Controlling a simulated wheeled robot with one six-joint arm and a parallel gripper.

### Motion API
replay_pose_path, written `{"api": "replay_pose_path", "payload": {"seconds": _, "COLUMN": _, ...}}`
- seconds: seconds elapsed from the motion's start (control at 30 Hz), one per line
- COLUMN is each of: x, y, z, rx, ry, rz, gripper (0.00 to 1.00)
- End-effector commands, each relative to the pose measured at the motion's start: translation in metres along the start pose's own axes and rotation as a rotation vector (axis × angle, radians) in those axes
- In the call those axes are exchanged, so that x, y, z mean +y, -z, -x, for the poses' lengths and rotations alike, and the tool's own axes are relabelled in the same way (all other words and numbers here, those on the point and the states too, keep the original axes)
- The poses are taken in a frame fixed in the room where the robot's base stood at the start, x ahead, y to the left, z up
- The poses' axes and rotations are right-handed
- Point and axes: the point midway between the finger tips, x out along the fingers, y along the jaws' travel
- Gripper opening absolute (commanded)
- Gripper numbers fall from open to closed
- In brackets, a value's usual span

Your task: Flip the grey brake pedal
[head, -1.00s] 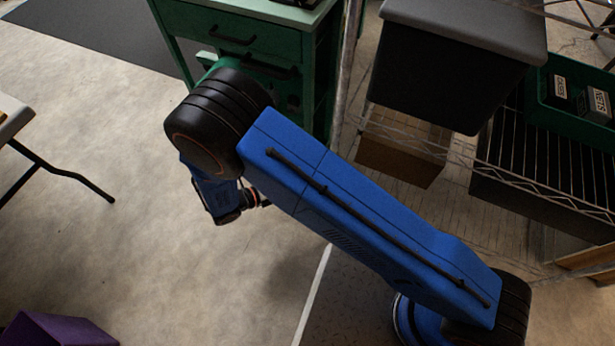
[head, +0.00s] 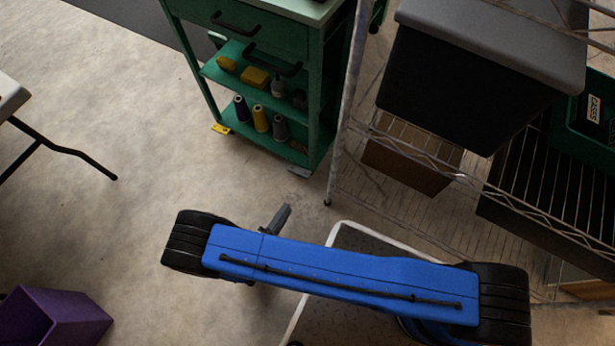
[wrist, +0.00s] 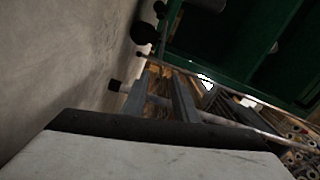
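The grey brake pedal (head: 300,172) is a small flat piece at the foot of the green cart's (head: 313,110) right front corner, near the floor. A yellow pedal (head: 221,129) is at the cart's left front corner. My gripper (head: 283,212) shows only in part behind my blue arm, just in front of the grey pedal and apart from it. In the wrist view my gripper's (wrist: 160,95) two grey fingers stand apart with nothing seen between them. The dark wheels (wrist: 145,32) and green cart appear beyond them; I cannot make out the grey pedal there.
A wire shelf with a metal post (head: 342,130) stands close right of the pedal and holds a grey-lidded bin (head: 470,80). A purple bin (head: 60,315) is at lower left, a table leg (head: 70,150) at left. Floor left of the cart is clear.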

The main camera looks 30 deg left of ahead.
Motion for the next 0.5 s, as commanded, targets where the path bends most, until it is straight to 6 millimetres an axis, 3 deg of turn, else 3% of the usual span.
{"api": "replay_pose_path", "payload": {"seconds": 0.5, "x": 0.000, "y": 0.002, "z": -0.085, "rx": 0.005, "ry": -0.002, "rz": -0.001, "gripper": 0.27}}
